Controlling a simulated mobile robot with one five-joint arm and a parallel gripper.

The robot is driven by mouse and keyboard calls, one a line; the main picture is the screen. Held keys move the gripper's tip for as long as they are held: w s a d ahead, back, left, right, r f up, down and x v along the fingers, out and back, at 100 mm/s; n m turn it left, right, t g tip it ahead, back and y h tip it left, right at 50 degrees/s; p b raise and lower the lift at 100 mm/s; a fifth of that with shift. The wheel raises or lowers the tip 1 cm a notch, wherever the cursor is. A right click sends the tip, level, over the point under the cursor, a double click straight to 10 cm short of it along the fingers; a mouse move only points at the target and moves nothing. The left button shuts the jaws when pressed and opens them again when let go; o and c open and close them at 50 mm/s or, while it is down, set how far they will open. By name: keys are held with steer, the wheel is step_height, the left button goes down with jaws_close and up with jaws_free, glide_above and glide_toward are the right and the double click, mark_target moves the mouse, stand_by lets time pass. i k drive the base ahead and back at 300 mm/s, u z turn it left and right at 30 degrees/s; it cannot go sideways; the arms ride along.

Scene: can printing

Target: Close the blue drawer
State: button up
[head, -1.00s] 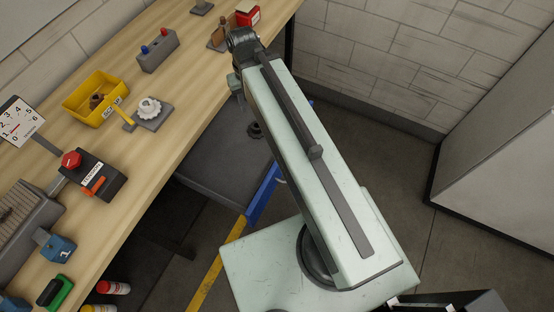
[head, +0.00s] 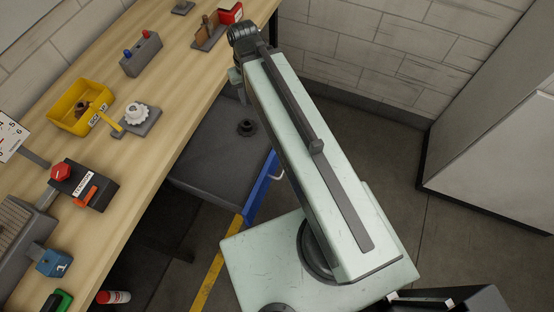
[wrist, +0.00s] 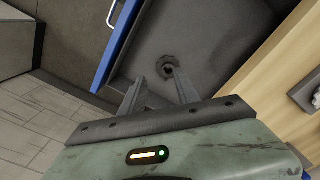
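The blue drawer stands open below the workbench. Its grey floor (head: 215,150) and blue front panel (head: 262,186) show in the head view, partly hidden behind my arm. A dark round part (head: 246,128) lies inside it. In the wrist view the blue front (wrist: 118,45) runs along the left and the drawer floor (wrist: 205,35) lies beyond my fingers. My gripper (wrist: 158,82) is open and empty, its two fingers apart. They show over the drawer, with the dark round part (wrist: 168,66) seen between their tips. I cannot tell the height of the gripper above the drawer.
The wooden workbench (head: 165,100) runs along the left, with a yellow bin (head: 75,118), a red-knobbed box (head: 85,185) and a white knob (head: 137,113) on it. A grey cabinet (head: 490,150) stands at the right. Open floor (head: 385,150) lies between.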

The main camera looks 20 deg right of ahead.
mark_target(219, 165)
steer(key=u, duration=0.45)
steer(key=k, duration=0.9)
steer(key=z, duration=0.15)
